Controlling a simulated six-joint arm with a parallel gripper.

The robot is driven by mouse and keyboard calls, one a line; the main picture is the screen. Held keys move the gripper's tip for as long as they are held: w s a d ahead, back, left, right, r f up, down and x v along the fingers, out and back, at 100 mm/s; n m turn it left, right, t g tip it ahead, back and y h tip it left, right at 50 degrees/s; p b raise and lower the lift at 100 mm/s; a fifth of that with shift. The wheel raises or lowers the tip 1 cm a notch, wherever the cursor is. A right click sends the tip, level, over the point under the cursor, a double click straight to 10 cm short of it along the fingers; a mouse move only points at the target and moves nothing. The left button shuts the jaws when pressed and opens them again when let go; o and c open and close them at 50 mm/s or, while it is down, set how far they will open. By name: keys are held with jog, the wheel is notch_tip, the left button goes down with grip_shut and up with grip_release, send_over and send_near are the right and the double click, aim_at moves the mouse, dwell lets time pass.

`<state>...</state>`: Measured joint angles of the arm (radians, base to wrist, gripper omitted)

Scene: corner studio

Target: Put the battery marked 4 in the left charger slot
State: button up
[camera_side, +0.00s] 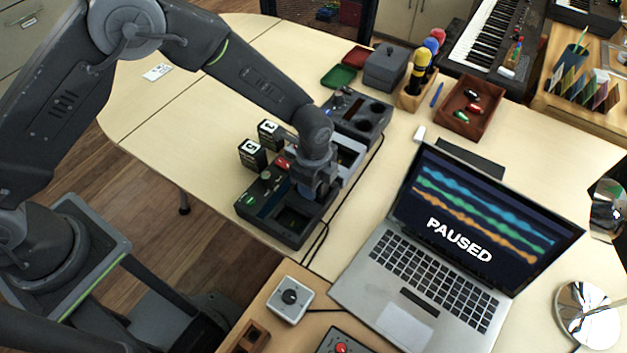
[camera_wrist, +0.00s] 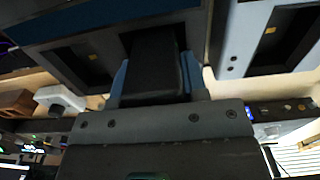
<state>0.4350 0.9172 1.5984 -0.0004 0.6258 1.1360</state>
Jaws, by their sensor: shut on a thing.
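My gripper (camera_side: 315,190) is low over the dark charger (camera_side: 262,212) in the side view. In the wrist view its blue fingers (camera_wrist: 153,88) are shut on a dark block, the battery (camera_wrist: 152,62). No number shows on the held battery. Its far end meets the charger's slot area in the wrist view; I cannot tell how deep it sits. One charger slot (camera_side: 291,219) looks empty in the side view, and an open slot (camera_wrist: 72,66) shows left of the battery in the wrist view. My gripper hides the other slot in the side view.
Batteries marked 5 (camera_side: 252,154) and 3 (camera_side: 270,134) stand upright behind the charger. A light grey unit (camera_side: 352,155) sits close to its right. A laptop (camera_side: 430,250) reading PAUSED stands to the right. Cables run between them.

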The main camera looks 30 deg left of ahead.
jog(key=shift+f, duration=0.1)
dwell(0.3)
jog(key=shift+r, duration=0.6)
dwell(0.5)
jog(key=shift+f, duration=0.75)
jog(key=shift+f, duration=0.1)
jog(key=o, duration=0.8)
jog(key=shift+s, duration=0.1)
jog(key=shift+r, duration=5.6)
